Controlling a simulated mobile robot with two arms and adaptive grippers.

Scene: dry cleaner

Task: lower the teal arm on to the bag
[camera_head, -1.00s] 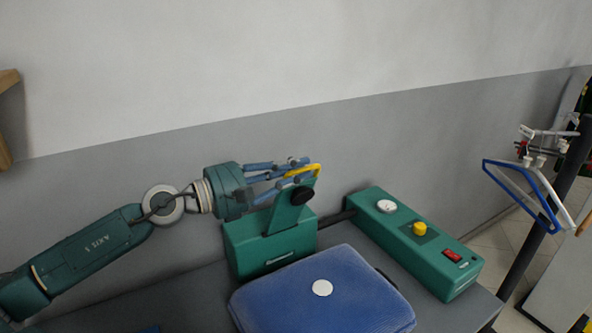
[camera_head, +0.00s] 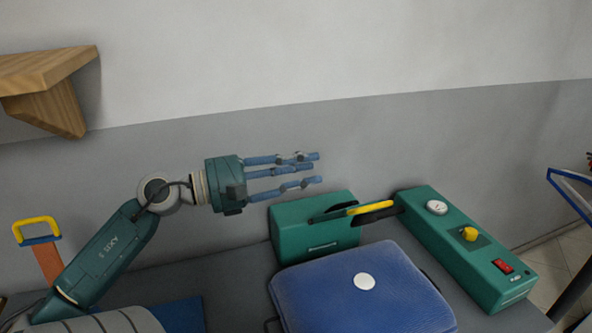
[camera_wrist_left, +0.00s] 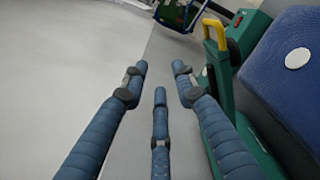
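The teal arm (camera_head: 332,213) with its yellow handle (camera_head: 370,208) and a black pad is tilted over from its teal box (camera_head: 297,226). The blue bag (camera_head: 350,290), with a white dot on top, lies in front. In the head view the pad shows above the bag's back edge, with a gap between them. My left gripper (camera_head: 318,167) is left of the handle and apart from it, fingers spread and empty. The wrist view shows the handle (camera_wrist_left: 214,33) beyond the right fingertip and the bag (camera_wrist_left: 290,75) at right. My right gripper is not in view.
A long teal control box (camera_head: 465,250) with a gauge, yellow knob and red switch stands right of the bag. A wooden shelf (camera_head: 45,70) juts from the wall at upper left. A yellow-handled orange piece (camera_head: 48,262) is at far left.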

